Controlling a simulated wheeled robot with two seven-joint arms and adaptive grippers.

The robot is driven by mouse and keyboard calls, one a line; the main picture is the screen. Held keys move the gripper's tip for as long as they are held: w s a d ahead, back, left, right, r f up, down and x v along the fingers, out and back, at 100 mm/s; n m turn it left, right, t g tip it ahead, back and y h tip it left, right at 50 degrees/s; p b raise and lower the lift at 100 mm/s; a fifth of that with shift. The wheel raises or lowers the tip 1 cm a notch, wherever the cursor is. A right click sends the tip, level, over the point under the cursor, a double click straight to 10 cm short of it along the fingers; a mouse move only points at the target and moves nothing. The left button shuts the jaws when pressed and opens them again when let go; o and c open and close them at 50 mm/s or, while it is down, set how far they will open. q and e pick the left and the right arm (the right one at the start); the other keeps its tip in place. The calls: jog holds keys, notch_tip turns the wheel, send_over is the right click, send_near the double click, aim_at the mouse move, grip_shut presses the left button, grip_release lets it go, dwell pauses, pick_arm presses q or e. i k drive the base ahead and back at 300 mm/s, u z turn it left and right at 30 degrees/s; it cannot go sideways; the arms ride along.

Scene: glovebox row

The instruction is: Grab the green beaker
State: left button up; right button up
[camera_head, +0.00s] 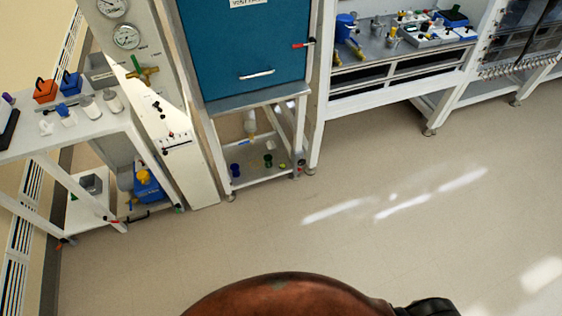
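A small dark green vessel (268,160), which looks like the green beaker, stands on the low shelf (262,178) under the blue cabinet. A dark blue vessel (235,170) stands to its left on the same shelf. The green one looks upright and unobstructed, but it is too small to make out detail. Neither of my grippers shows in the head view, so nothing is seen touching the vessel.
A white bench (75,132) is at left, a gauge panel (160,115) beside the cabinet. Another workbench (400,75) is at right. The floor (330,245) in front is clear.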

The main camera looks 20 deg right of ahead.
aim_at(268, 159)
jog(key=z, duration=0.15)
jog(key=i, duration=1.2)
jog(key=u, duration=0.8)
